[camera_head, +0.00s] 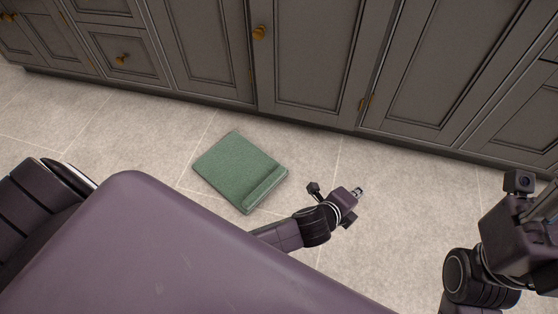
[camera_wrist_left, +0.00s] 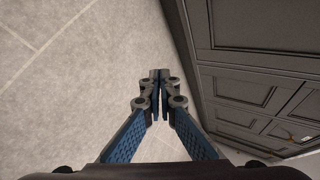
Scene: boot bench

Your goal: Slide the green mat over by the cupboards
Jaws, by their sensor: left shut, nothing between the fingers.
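The green mat (camera_head: 240,170) lies flat on the tiled floor in the head view, a little in front of the cupboards (camera_head: 310,60). It has a raised strip along its right edge. My left gripper (camera_head: 359,192) is to the right of the mat, apart from it, shut and empty. In the left wrist view its fingers (camera_wrist_left: 160,76) are together with only floor beyond them, and the mat does not show there. My right arm is at the right edge of the head view, and its fingertips cannot be made out.
The grey cupboards with brass knobs run along the back, and their panels also show in the left wrist view (camera_wrist_left: 250,70). A strip of bare tiled floor (camera_head: 300,140) lies between the mat and the cupboards. My own purple body fills the lower left.

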